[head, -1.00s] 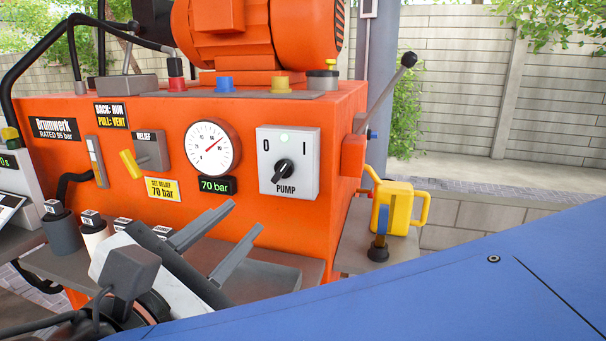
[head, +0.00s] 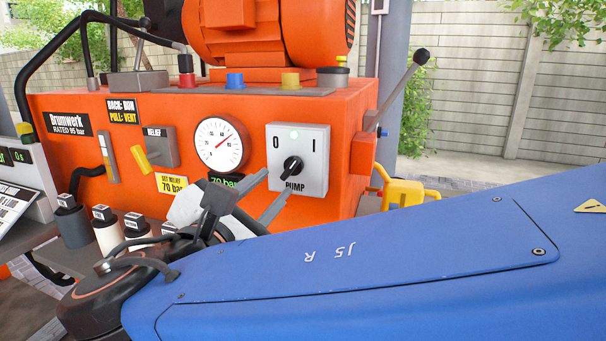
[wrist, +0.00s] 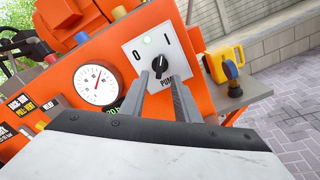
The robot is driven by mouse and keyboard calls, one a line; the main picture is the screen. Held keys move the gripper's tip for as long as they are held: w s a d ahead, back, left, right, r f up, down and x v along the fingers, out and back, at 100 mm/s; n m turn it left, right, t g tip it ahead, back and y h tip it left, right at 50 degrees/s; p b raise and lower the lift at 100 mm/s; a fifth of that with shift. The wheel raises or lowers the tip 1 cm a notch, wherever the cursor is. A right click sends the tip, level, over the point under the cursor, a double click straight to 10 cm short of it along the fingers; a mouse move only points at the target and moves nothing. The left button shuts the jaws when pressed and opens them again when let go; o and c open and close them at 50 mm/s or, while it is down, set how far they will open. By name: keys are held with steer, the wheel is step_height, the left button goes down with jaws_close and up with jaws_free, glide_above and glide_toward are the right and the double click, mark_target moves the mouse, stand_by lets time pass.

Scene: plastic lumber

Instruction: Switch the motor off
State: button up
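The pump switch (head: 298,178) is a white plate on the front of the orange unit, marked 0 at upper left and I at upper right. Its black knob (head: 291,168) appears turned toward the I, and the small lamp above glows green. The switch also shows in the wrist view (wrist: 138,69). The orange motor (head: 265,30) sits on top of the unit. My gripper (head: 277,181) is open and empty, just in front of the switch. In the wrist view its fingers (wrist: 160,78) point at the knob, which shows between and just beyond their tips. Contact cannot be told.
A round gauge (head: 219,145) and a yellow relief handle (head: 145,157) are left of the switch. A lever (head: 398,92) sticks out at the right, above a yellow can (head: 405,192). Several labelled containers (head: 107,230) stand at lower left.

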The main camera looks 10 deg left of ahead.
mark_target(289, 170)
steer(key=shift+w+d, duration=0.15)
steer(key=shift+w, duration=1.6)
steer(key=shift+w+d, duration=0.15)
steer(key=shift+w, duration=1.6)
jaws_close()
